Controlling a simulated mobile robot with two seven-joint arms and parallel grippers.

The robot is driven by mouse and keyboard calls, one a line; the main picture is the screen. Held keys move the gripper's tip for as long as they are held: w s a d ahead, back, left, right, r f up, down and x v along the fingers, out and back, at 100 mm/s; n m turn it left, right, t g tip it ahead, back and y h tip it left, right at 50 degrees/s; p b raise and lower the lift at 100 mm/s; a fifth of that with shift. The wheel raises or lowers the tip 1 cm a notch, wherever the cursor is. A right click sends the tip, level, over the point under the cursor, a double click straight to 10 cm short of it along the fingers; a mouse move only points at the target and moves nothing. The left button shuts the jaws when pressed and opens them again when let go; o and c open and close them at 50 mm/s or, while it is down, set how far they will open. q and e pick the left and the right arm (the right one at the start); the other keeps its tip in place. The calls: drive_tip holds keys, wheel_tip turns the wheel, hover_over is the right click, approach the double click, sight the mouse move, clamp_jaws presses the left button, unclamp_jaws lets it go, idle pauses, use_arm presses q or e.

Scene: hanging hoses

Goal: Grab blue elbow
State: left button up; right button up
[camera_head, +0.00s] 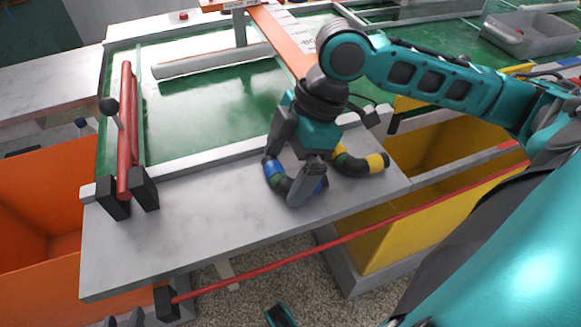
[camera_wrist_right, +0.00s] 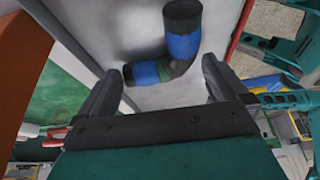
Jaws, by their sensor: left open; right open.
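The blue elbow (camera_head: 273,174) is a dark curved hose piece with blue bands. It lies on the grey table top (camera_head: 200,235), partly hidden by my right gripper. My right gripper (camera_head: 285,175) is open above it, one finger on either side. In the right wrist view the blue elbow (camera_wrist_right: 183,47) shows ahead of the open right gripper (camera_wrist_right: 162,75), with one end between the fingers and a green band on it; contact cannot be told.
A second elbow with yellow bands (camera_head: 362,163) lies just right of my right gripper. A red rod (camera_head: 126,130) stands at the left. An orange bin (camera_head: 40,215) is at the left, a yellow bin (camera_head: 440,150) at the right. A red bar (camera_head: 350,235) crosses in front.

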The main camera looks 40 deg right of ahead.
drive_tip(key=shift+a+f, duration=0.1)
drive_tip(key=shift+f, duration=0.05)
drive_tip(key=c, duration=0.8)
